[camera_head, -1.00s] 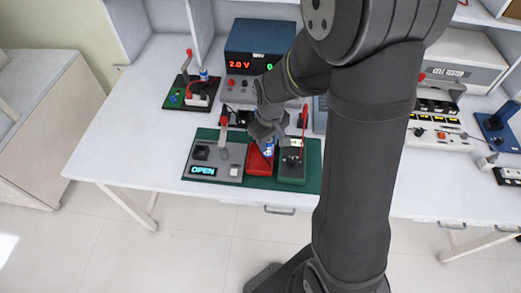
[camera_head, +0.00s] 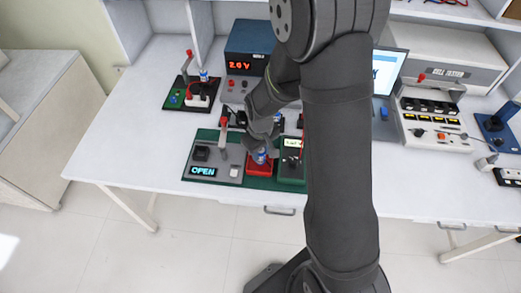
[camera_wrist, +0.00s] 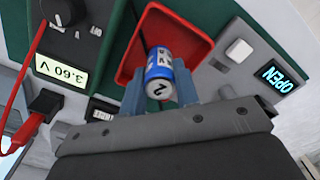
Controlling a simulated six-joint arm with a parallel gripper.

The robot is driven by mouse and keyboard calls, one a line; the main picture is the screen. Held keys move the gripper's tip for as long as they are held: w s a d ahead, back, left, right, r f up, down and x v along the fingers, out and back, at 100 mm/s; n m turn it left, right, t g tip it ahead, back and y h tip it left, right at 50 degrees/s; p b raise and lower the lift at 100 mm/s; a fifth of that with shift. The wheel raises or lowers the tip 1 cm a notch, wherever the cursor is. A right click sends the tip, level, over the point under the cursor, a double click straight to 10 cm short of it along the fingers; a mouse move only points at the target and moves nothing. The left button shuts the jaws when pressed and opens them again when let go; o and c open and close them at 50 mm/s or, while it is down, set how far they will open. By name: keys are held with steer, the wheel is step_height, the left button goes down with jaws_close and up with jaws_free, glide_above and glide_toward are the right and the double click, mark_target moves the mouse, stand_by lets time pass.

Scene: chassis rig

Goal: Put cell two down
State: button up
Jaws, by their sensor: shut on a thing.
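Cell two (camera_wrist: 160,78) is a blue and silver cylinder with a "2" on its near end, seen in the wrist view. My gripper (camera_wrist: 164,88) is shut on it, with a blue finger on each side. The cell also shows small in the head view (camera_head: 259,156), below my gripper (camera_head: 262,148). Behind the cell in the wrist view is a red tray (camera_wrist: 190,33), which also shows in the head view (camera_head: 258,171). The cell overlaps the tray in both views. I cannot tell whether it touches the tray floor.
A grey unit reading OPEN (camera_head: 213,166) is left of the tray. A dark green meter (camera_head: 292,172) with red leads is close on the right; its label reads 3.60 V in the wrist view.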

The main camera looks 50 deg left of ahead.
steer(key=o, duration=1)
steer(key=shift+o, duration=0.2)
step_height(320, 180, up, 12)
steer(key=shift+r, duration=0.15)
step_height(320, 180, down, 13)
steer(key=shift+r, duration=1.35)
